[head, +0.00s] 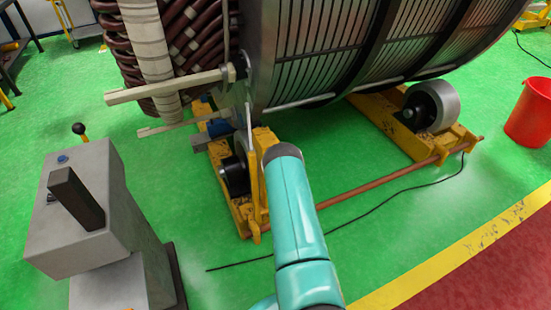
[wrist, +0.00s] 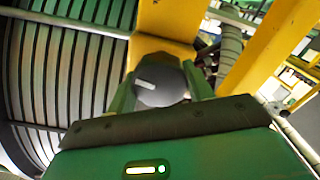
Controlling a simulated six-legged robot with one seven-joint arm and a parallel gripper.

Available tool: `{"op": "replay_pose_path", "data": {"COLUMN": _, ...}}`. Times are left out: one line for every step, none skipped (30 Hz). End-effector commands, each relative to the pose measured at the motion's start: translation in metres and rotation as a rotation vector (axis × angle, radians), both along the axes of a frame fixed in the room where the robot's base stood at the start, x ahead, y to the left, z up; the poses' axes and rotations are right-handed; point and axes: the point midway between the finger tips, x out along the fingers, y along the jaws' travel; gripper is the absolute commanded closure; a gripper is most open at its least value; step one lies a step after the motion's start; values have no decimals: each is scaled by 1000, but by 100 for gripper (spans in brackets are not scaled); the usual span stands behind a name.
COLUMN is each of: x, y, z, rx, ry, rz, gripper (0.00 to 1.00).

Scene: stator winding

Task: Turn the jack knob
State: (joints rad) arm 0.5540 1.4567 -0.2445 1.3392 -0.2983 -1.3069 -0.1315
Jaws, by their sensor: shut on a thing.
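The jack knob (wrist: 165,94) is a round, dark grey knob with a short white mark on its face. It shows in the middle of the wrist view, in front of a yellow bracket (wrist: 168,18). My gripper (wrist: 160,87) has one green finger on each side of the knob and is shut on it. In the head view my teal arm reaches to the yellow roller stand (head: 262,150) under the stator (head: 330,50). My arm hides the knob and the gripper there.
A black roller (head: 234,176) sits left of my arm, and a grey roller (head: 432,106) stands further right. A copper-coloured rod (head: 375,182) and a black cable (head: 385,203) run low on the right. A grey machine (head: 95,215) stands at left; a red bucket (head: 531,112) stands at far right.

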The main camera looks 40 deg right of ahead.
Motion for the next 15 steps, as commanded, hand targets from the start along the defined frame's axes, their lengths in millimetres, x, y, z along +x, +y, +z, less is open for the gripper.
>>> {"op": "replay_pose_path", "data": {"x": 0, "y": 1, "z": -1, "rx": -43, "ry": 14, "rz": 1, "gripper": 71}}
{"op": "replay_pose_path", "data": {"x": 0, "y": 1, "z": -1, "rx": -69, "ry": 23, "rz": 2, "gripper": 71}}
{"op": "replay_pose_path", "data": {"x": 0, "y": 1, "z": -1, "rx": -107, "ry": 34, "rz": 2, "gripper": 71}}
{"op": "replay_pose_path", "data": {"x": 0, "y": 1, "z": -1, "rx": -135, "ry": 42, "rz": 2, "gripper": 71}}
{"op": "replay_pose_path", "data": {"x": 0, "y": 1, "z": -1, "rx": -162, "ry": 49, "rz": 1, "gripper": 71}}
{"op": "replay_pose_path", "data": {"x": 0, "y": 1, "z": -1, "rx": -198, "ry": 61, "rz": 2, "gripper": 71}}
{"op": "replay_pose_path", "data": {"x": 0, "y": 1, "z": -1, "rx": -225, "ry": 68, "rz": 2, "gripper": 71}}
{"op": "replay_pose_path", "data": {"x": -1, "y": 1, "z": -1, "rx": -253, "ry": 77, "rz": 2, "gripper": 71}}
{"op": "replay_pose_path", "data": {"x": -1, "y": 1, "z": -1, "rx": -289, "ry": 87, "rz": 2, "gripper": 71}}
{"op": "replay_pose_path", "data": {"x": 0, "y": 1, "z": -2, "rx": -316, "ry": 95, "rz": 2, "gripper": 71}}
{"op": "replay_pose_path", "data": {"x": 0, "y": 1, "z": -2, "rx": -344, "ry": 103, "rz": 2, "gripper": 71}}
{"op": "replay_pose_path", "data": {"x": 0, "y": 1, "z": -2, "rx": -380, "ry": 114, "rz": 2, "gripper": 71}}
{"op": "replay_pose_path", "data": {"x": 0, "y": 1, "z": -2, "rx": -407, "ry": 122, "rz": 2, "gripper": 71}}
{"op": "replay_pose_path", "data": {"x": 0, "y": 1, "z": -2, "rx": -435, "ry": 130, "rz": 2, "gripper": 71}}
{"op": "replay_pose_path", "data": {"x": 0, "y": 1, "z": -1, "rx": -472, "ry": 140, "rz": 1, "gripper": 71}}
